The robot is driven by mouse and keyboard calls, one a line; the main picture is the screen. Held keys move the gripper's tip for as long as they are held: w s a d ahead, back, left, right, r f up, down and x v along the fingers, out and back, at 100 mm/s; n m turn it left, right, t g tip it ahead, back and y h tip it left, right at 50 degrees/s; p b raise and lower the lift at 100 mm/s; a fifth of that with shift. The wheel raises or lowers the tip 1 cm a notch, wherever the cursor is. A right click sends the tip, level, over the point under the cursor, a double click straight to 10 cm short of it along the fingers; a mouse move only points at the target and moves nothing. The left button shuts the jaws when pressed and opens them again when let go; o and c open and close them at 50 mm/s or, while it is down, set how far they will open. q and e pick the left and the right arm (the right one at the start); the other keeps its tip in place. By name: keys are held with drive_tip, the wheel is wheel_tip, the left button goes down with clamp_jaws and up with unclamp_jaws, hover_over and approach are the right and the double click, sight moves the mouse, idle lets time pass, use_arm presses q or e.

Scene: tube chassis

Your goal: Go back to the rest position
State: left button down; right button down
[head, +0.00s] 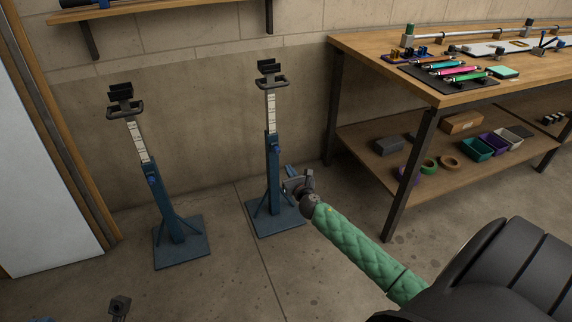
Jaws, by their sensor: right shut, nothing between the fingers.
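My right gripper (290,180) reaches in from the lower right on its green-sleeved arm. It is shut and empty, small in the picture, and shows in front of the lower part of the right blue stand (273,162). I cannot tell whether it touches the stand. A dark part (120,305) at the bottom left edge looks like a piece of my left wrist. The left fingers do not show clearly, so their state is hidden.
A second blue stand (168,198) stands upright to the left. A wooden workbench (375,50) with tools fills the right; its lower shelf (365,140) holds bins and rolls. A wall shelf (160,14) hangs at the top left. Floor between the stands is clear.

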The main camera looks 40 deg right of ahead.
drive_tip(key=shift+v, duration=1.95)
